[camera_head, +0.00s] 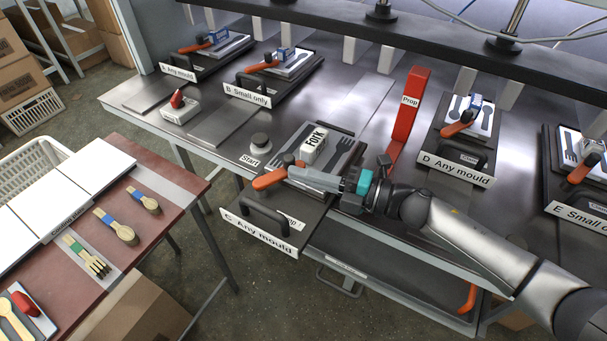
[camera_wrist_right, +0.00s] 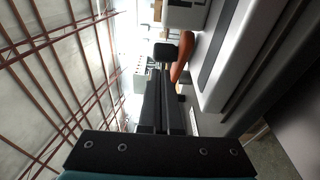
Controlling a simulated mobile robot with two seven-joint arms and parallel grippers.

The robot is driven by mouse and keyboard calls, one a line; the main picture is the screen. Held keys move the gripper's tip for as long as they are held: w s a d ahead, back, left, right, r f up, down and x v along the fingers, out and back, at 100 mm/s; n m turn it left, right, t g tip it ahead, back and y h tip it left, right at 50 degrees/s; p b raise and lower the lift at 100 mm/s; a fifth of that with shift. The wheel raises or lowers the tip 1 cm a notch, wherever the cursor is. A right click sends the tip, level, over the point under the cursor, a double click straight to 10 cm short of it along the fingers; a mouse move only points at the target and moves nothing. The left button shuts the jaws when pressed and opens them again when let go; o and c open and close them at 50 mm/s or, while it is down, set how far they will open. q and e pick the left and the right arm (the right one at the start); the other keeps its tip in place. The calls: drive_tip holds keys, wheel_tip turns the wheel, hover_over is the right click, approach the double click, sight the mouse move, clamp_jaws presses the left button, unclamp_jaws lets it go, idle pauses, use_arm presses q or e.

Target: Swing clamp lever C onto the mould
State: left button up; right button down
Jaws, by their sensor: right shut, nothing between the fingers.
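Station C (camera_head: 258,232), labelled "Any mould", has its black drawer-like base pulled toward the front edge of the press table. The mould, with fork-shaped recesses (camera_head: 342,152) and a white block marked "FORK" (camera_head: 313,143), lies on it. The orange handle of clamp lever C (camera_head: 268,179) points to the left, off the mould's front-left side. My right gripper (camera_head: 292,172) is shut and empty, its fingertips right beside the lever's inner end; I cannot tell whether they touch. In the right wrist view the shut fingers (camera_wrist_right: 158,105) point toward an orange handle (camera_wrist_right: 181,62). My left gripper is not in view.
A red upright "Prop" (camera_head: 408,115) stands behind my right wrist. Stations A (camera_head: 178,72), B (camera_head: 247,95), D (camera_head: 455,168) and E (camera_head: 580,212) surround C. A Start button (camera_head: 260,143) stands left of the mould. A brown side table (camera_head: 165,222) holds wooden cutlery.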

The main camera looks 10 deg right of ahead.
idle(0.4)
drive_tip(key=v, duration=1.5)
drive_tip(key=shift+s, duration=0.15)
